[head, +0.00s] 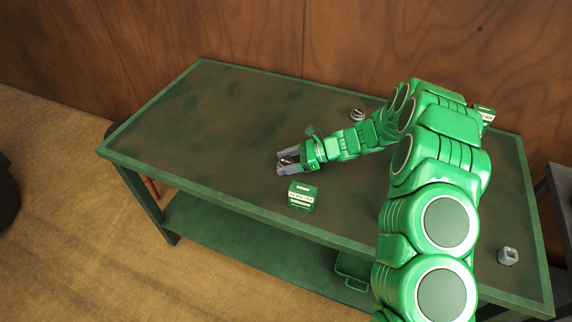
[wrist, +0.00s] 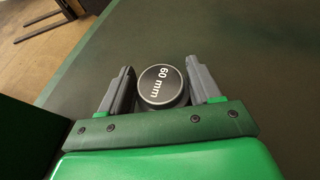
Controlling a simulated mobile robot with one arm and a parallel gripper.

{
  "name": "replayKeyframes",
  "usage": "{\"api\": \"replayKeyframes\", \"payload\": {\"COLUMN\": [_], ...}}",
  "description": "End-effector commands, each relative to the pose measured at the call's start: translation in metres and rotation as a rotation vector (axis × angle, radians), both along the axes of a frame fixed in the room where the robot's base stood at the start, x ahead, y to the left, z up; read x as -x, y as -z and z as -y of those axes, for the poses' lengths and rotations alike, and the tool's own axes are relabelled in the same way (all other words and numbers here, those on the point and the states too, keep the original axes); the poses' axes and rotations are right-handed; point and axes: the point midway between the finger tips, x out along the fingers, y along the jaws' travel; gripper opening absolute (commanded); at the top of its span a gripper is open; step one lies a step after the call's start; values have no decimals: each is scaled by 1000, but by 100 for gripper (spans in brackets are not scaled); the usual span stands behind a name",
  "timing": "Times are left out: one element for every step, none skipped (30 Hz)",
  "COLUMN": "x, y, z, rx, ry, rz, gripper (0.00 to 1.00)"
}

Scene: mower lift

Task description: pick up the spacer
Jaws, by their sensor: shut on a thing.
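The spacer (wrist: 161,86) shows in the wrist view as a round dark disc with a pale rim and the print "60 mm". It sits between the two grey fingers of my gripper (wrist: 161,82). My gripper is shut on it. In the head view my gripper (head: 286,163) is over the middle of the green table, with a small dark piece of the spacer showing between the fingers. The spacer's underside is hidden, and I cannot tell whether it touches the table top.
The green table (head: 180,108) has a raised rim and a lower shelf. A green labelled box (head: 302,196) stands near the front edge. A small round metal part (head: 357,115) lies behind my arm, and a grey block (head: 508,256) sits at the right. The table's left half is clear.

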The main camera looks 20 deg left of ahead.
Motion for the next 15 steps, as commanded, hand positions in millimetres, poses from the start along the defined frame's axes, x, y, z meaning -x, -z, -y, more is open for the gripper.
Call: {"api": "replayKeyframes", "payload": {"x": [0, 0, 0, 0, 0, 0, 0, 0, 0, 0, 0, 0, 0, 0, 0], "y": [2, 2, 2, 2, 2, 1, 0, -1, -3, -5, -7, -11, -15, -19, -25], "z": [0, 0, 0, 0, 0, 0, 1, 0, 1, 0, 0, 0, 0, 0, 0], "rx": [3, 3, 3, 3, 3, 3, 3, 3, 3, 3, 3, 2, 2, 2, 1], "ry": [1, 1, 1, 1, 1, 1, 1, 1, 1, 1, 0, 0, 1, 1, 1], "rz": [-1, -1, -1, -1, -1, -1, -1, -1, -1, -1, 0, 0, 1, 1, 2], "gripper": [26, 26, 26, 26, 26, 26, 26, 26, 26, 26, 26, 26, 26, 26, 26]}}
